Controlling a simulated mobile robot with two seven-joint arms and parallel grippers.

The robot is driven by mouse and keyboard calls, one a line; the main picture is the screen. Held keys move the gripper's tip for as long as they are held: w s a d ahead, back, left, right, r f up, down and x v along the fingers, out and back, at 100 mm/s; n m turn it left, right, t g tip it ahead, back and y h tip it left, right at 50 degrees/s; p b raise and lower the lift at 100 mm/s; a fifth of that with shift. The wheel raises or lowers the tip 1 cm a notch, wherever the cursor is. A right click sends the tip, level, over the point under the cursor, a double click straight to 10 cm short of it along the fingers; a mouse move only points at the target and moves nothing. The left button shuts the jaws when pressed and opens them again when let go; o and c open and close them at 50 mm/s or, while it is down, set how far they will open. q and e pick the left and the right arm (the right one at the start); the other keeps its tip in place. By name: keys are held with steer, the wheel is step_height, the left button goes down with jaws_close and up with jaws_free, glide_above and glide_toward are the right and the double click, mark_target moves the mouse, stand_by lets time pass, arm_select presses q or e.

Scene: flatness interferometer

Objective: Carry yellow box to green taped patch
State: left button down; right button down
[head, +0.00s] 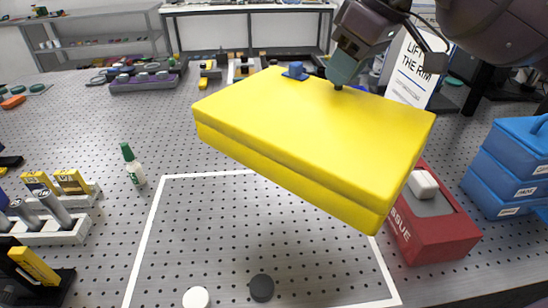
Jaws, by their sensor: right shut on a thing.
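The yellow box (315,135) is a wide, flat box with a blue knob (295,71) near its far edge. It is tilted in the picture and appears held above the perforated table, over the far right part of a white taped outline (152,225). My right gripper (339,78) reaches in from the top right and is shut at the far edge of the box; its exact grip is partly hidden. No green taped patch can be made out in this view. My left gripper is out of view.
A red tissue box (437,240) stands right of the outline, with blue drawers (508,165) beyond it. White and black discs (196,298) lie in front. The outline's middle is clear.

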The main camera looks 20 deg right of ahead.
steer(key=shift+s+f, duration=0.1)
step_height(320, 180, down, 20)
steer(key=b, duration=0.1)
steer(key=shift+r+b, duration=0.2)
steer(key=shift+b, duration=0.1)
steer(key=c, duration=1.2)
jaws_free()
steer(key=shift+f, duration=0.1)
steer(key=o, duration=0.3)
